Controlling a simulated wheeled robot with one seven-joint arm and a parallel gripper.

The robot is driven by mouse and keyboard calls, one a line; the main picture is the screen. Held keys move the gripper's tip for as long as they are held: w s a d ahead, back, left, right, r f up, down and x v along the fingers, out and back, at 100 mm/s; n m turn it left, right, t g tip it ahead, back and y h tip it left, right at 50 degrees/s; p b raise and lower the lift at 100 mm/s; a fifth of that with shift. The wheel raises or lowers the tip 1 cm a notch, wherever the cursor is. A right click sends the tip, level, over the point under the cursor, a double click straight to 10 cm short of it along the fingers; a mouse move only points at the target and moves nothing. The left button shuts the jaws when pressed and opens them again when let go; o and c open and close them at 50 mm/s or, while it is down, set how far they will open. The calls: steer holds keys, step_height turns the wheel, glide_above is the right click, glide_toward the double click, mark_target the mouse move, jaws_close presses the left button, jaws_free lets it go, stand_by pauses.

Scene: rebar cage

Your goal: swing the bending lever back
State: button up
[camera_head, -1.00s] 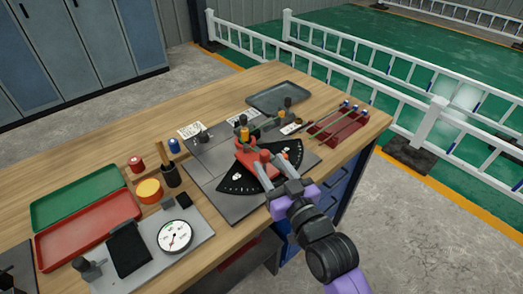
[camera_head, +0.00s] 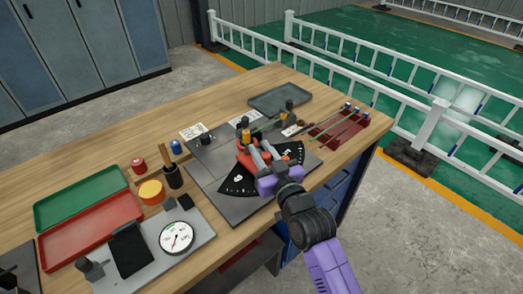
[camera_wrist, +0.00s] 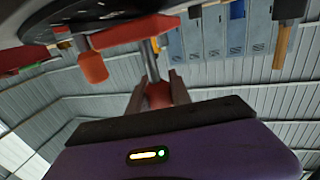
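The bending lever (camera_head: 245,159) is a red arm lying across a black fan-shaped angle scale (camera_head: 237,182) on the grey bending plate (camera_head: 210,172). In the wrist view the red lever arm (camera_wrist: 125,32) crosses near the top, with an orange-red knob (camera_wrist: 92,68) and a metal post hanging from it. My gripper (camera_head: 261,148) reaches over the lever from the front right. In the wrist view its two fingers (camera_wrist: 157,82) stand apart on either side of a red grip (camera_wrist: 158,96) on the metal post. Whether they touch it is unclear. My gripper hides part of the lever.
A red tray (camera_head: 90,229), a green tray (camera_head: 80,195) and a dial gauge (camera_head: 176,237) are at the left of the bench. A red rack with rods (camera_head: 340,128) stands right of the plate, and a grey tray (camera_head: 280,98) lies behind.

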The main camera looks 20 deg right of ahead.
jaws_close()
stand_by(1.1)
